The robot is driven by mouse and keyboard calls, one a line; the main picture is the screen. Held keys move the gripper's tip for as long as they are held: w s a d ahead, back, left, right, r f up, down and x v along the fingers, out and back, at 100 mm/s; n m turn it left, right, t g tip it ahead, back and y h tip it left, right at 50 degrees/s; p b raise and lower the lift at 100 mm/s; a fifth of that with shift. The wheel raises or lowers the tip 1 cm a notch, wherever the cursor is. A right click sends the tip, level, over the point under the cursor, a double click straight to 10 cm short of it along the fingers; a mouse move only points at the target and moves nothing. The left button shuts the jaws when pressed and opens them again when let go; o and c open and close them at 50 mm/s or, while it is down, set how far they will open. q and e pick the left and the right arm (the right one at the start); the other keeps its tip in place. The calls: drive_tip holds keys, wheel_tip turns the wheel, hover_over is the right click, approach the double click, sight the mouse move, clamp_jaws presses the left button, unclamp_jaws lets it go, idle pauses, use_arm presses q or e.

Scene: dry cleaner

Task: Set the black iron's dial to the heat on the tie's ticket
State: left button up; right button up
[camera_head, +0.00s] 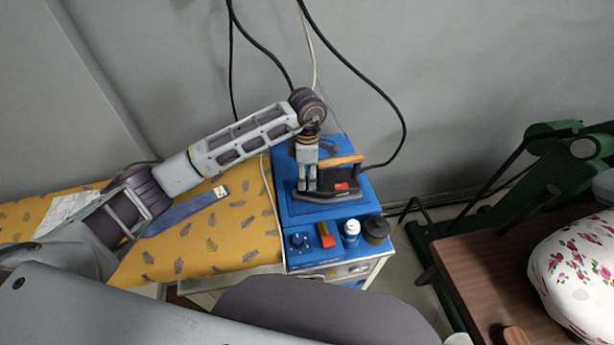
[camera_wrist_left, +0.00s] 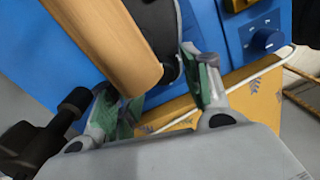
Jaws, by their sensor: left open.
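The black iron (camera_head: 350,196) with a wooden handle (camera_head: 340,160) sits on a blue ironing station (camera_head: 298,207). Its handle also shows close up in the left wrist view (camera_wrist_left: 103,42). My left gripper (camera_head: 307,187) points down at the left end of the iron; its green-padded fingers (camera_wrist_left: 155,95) are apart, with the handle's end near the gap. Whether they touch the iron is unclear.
A red and yellow block (camera_head: 326,235), a white bottle (camera_head: 351,233) and a dark jar (camera_head: 376,230) stand along the station's front. Black cables hang behind. A green machine (camera_head: 560,170) and a wooden table (camera_head: 480,268) are at right.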

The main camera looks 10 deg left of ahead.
sight(307, 178)
use_arm(q)
wheel_tip(307, 178, up, 11)
drive_tip(key=shift+w, duration=0.25)
idle(0.3)
drive_tip(key=shift+f, duration=0.1)
